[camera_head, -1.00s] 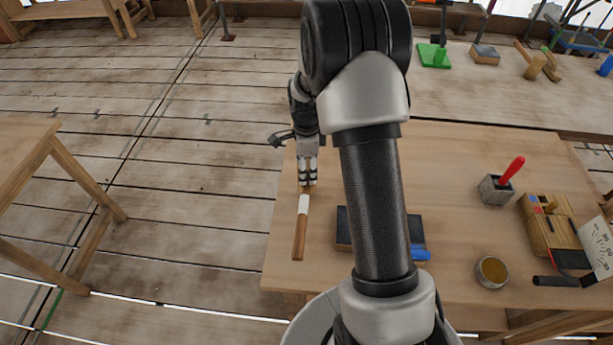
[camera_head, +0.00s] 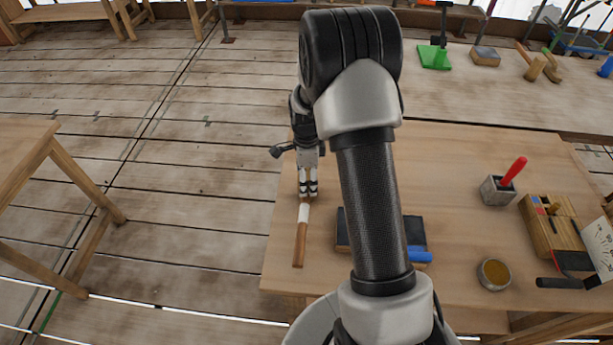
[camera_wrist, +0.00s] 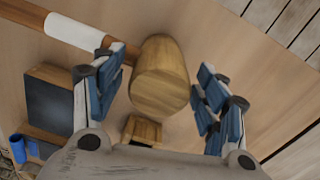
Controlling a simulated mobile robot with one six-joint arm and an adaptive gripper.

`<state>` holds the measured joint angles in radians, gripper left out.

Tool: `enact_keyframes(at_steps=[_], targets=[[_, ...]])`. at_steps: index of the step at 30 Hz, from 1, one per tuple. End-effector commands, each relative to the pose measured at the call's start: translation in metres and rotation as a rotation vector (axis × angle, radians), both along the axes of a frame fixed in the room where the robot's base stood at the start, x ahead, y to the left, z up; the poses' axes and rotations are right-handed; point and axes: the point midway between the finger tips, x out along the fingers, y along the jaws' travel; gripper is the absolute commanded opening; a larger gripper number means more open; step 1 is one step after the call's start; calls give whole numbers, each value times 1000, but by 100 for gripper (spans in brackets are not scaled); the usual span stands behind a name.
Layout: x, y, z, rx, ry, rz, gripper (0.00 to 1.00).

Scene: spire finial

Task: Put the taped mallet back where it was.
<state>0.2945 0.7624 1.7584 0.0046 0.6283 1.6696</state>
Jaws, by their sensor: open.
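The taped mallet lies on the wooden bench. In the head view its brown handle with a white tape band (camera_head: 304,213) points toward me, and its head is hidden by my gripper (camera_head: 308,190). In the wrist view the rounded wooden mallet head (camera_wrist: 160,75) sits between the two spread fingers of my gripper (camera_wrist: 157,85). The handle and white tape (camera_wrist: 80,32) run to the upper left, past the left finger. My gripper is open, and I see gaps on the head's right side. A small wooden block-like piece (camera_wrist: 142,130) shows below the head; I cannot tell whether it belongs to the mallet.
A dark flat block (camera_head: 343,232) with a blue item (camera_head: 419,254) lies right of the mallet, partly behind my arm. Farther right are a grey pot with a red handle (camera_head: 497,190), a round tin (camera_head: 493,274) and a wooden box (camera_head: 550,225). The bench's left edge is close.

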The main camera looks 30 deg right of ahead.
Motion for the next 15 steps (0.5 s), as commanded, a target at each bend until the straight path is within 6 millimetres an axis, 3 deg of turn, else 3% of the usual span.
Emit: enact_keyframes(at_steps=[8,11,15], targets=[[0,0,2,0,0,0,67],[1,0,12,0,-1,0,67],[1,0,38,-1,-3,0,67]])
